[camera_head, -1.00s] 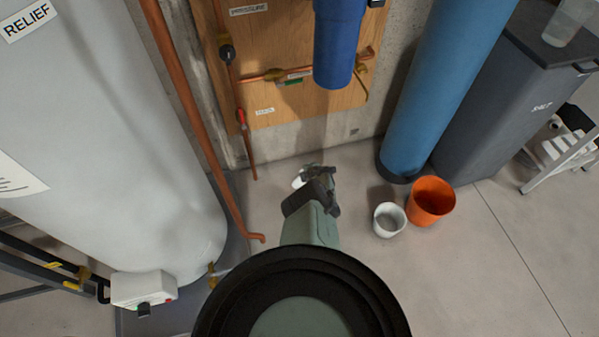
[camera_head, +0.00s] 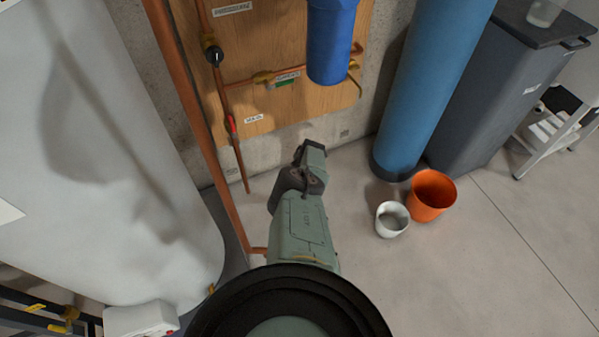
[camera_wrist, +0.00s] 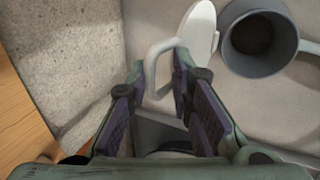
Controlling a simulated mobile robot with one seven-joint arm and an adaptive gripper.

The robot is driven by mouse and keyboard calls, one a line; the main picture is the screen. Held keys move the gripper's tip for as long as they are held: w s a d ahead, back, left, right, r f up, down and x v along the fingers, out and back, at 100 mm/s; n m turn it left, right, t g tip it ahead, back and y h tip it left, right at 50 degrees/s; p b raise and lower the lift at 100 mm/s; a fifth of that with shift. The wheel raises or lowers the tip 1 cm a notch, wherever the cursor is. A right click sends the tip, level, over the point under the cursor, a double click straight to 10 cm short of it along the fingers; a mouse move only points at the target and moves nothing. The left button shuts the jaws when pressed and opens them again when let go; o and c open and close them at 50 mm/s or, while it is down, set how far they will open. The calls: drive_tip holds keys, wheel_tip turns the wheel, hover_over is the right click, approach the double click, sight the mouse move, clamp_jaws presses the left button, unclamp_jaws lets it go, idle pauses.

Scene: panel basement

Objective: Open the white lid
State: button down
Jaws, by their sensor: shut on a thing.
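In the wrist view the white lid (camera_wrist: 201,28) is a pale disc seen steeply tilted, with a white loop handle (camera_wrist: 156,50) on its left side. My gripper (camera_wrist: 160,75) has its two fingers at this loop and is shut on it; the exact contact is partly hidden by the fingertips. A grey round cup-like body (camera_wrist: 255,42) with a dark open mouth is just right of the lid. In the head view my own arm hides the lid and my fingertips.
A white bucket (camera_head: 391,220) and an orange bucket (camera_head: 431,196) stand on the floor to the right. A copper pipe (camera_head: 196,110) and a big pale tank (camera_head: 110,150) are on the left. The wooden panel (camera_head: 285,105) is behind.

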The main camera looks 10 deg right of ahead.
drive_tip(key=shift+w+a, duration=0.1)
drive_tip(key=shift+a, duration=0.3)
drive_tip(key=c, duration=1.7)
unclamp_jaws()
